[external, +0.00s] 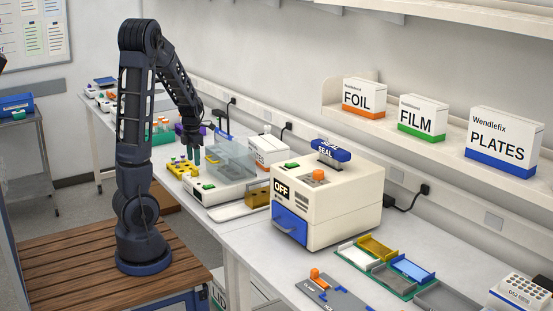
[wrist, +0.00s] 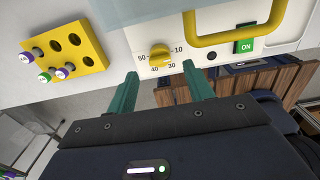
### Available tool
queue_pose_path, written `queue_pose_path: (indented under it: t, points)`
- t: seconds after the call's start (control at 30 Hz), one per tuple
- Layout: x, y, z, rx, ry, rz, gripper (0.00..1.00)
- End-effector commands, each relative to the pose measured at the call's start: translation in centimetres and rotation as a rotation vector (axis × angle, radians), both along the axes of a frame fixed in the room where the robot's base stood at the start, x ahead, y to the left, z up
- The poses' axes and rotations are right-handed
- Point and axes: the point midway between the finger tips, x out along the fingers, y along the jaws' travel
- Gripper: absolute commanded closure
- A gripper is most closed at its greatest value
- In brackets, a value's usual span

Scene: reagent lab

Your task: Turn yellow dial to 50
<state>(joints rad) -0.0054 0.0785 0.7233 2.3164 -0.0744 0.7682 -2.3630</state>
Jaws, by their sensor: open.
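The yellow dial (wrist: 160,54) sits on a white panel in the upper middle of the wrist view. I cannot tell for sure which mark the dial points to. My gripper (wrist: 160,70) has two teal fingers, wide apart and empty, one on each side of the dial and its scale; they do not touch the dial. In the external view my gripper (external: 197,156) points down near the white device (external: 210,190); the dial cannot be made out there.
A yellow handle (wrist: 236,32) and a green ON button (wrist: 246,46) are right of the dial. A yellow rack (wrist: 68,46) with several capped vials is at the left. The sealer (external: 328,205) marked OFF stands on the bench to the right.

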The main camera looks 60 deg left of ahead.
Motion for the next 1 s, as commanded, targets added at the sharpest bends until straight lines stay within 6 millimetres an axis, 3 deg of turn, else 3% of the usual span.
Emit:
queue_pose_path:
  t: [0.33, 0.8, 1.0]
  points:
    - [0.0, 0.0, -4.1, -0.001, 0.001, 0.0, 0.48]
    - [0.0, 0.0, -5.0, 0.0, -0.001, -0.002, 0.48]
    - [0.0, 0.0, -5.0, 0.0, -0.001, -0.002, 0.85]
